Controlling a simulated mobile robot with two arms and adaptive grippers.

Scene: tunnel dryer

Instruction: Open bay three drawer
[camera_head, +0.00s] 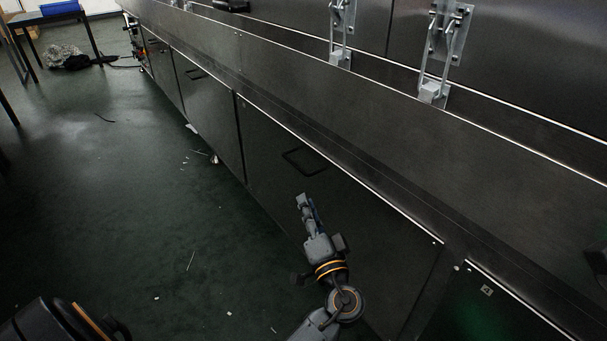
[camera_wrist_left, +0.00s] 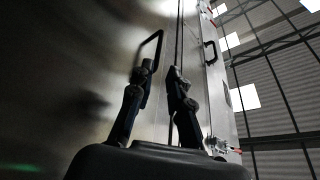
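A wide dark drawer front (camera_head: 370,235) with a black bar handle (camera_head: 305,162) faces the aisle in the head view. It looks closed, flush with the panels beside it. I see no label naming it bay three. My left gripper (camera_head: 302,200) is just below and in front of this handle, pointing towards it. In the left wrist view its two fingers (camera_wrist_left: 161,68) stand apart with nothing between them. The black handle (camera_wrist_left: 157,38) shows just beyond the left finger's tip; whether they touch I cannot tell. My right gripper is not in view.
More dark fronts with handles (camera_head: 195,74) continue to the far left. Metal latches (camera_head: 440,50) sit on the upper panels. The green floor (camera_head: 130,210) is open, with small scraps. A table (camera_head: 50,18) and a grey heap (camera_head: 62,56) are far off.

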